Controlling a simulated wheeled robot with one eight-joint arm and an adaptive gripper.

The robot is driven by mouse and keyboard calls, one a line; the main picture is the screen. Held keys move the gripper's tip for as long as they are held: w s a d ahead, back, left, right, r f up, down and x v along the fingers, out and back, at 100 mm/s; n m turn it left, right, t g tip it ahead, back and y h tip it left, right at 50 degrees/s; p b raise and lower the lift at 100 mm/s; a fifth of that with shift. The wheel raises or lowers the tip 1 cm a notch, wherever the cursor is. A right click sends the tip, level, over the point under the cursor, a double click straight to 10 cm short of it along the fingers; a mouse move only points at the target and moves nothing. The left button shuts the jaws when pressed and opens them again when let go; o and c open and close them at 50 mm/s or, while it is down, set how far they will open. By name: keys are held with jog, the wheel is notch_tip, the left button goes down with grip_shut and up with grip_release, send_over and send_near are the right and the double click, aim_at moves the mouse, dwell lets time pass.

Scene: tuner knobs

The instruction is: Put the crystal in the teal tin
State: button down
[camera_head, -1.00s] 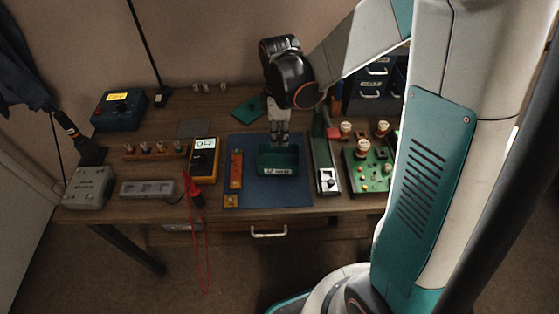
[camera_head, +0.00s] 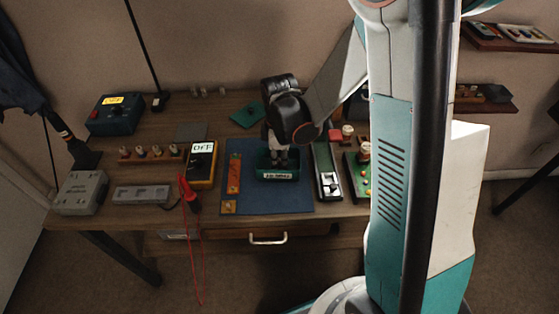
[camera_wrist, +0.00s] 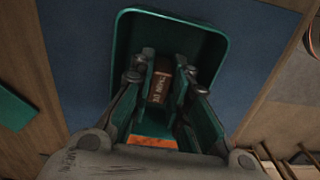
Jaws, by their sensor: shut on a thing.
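The teal tin (camera_head: 278,176) stands on the blue mat with its labelled front facing my body; its interior and rim also show in the wrist view (camera_wrist: 205,38). My gripper (camera_head: 280,162) is lowered into the tin's opening from above. In the wrist view, my gripper (camera_wrist: 164,66) is shut on a small reddish-brown lettered block, the crystal (camera_wrist: 161,86). The crystal is between the two fingers, within the tin's outline. I cannot tell whether it touches the tin's floor. The crystal is hidden in the head view.
The blue mat (camera_head: 245,203) has bare room in front of the tin. A narrow orange board (camera_head: 234,172) lies left of it, and a long green-and-silver device (camera_head: 327,172) lies close on its right. A yellow multimeter (camera_head: 202,162) is farther left. A teal plate (camera_head: 248,114) lies behind.

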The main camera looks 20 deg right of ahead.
jog(key=shift+f, duration=0.15)
jog(key=c, duration=2)
grip_release()
jog(key=o, duration=0.5)
jog(key=shift+c, duration=0.2)
notch_tip(320, 180, up, 13)
jog(key=p, duration=0.5)
jog(key=s+r+m+t, duration=0.7)
jog(key=s+r+m, duration=0.6)
jog(key=s, duration=0.1)
jog(key=shift+s+a+m, duration=0.2)
jog(key=shift+s+m, duration=0.1)
jog(key=shift+s, duration=0.1)
